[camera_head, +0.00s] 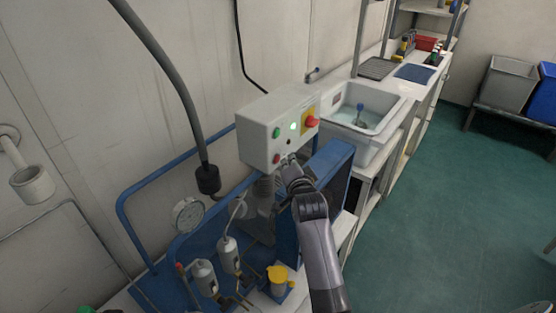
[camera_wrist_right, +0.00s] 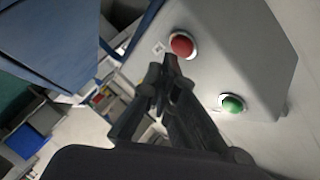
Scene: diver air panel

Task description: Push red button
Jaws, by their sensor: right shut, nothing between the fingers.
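The light grey control box (camera_head: 256,127) has a small red button (camera_head: 276,158) low on its front and a green button (camera_head: 276,132) above it. A larger red knob (camera_head: 311,121) sits on a yellow plate on the same box. My right gripper (camera_head: 288,161) is shut and empty, its tips just right of the small red button. In the right wrist view the red button (camera_wrist_right: 182,45) is close beyond the fingertips (camera_wrist_right: 166,70), and the green button (camera_wrist_right: 232,103) is to the right. I cannot tell whether the tips touch the box. My left gripper is out of view.
Below are a pressure gauge (camera_head: 188,214), blue pipe frame (camera_head: 122,215) and small valves. A blue panel (camera_head: 330,168) stands right of my gripper. A white sink (camera_head: 375,100) is behind; green floor is open at right.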

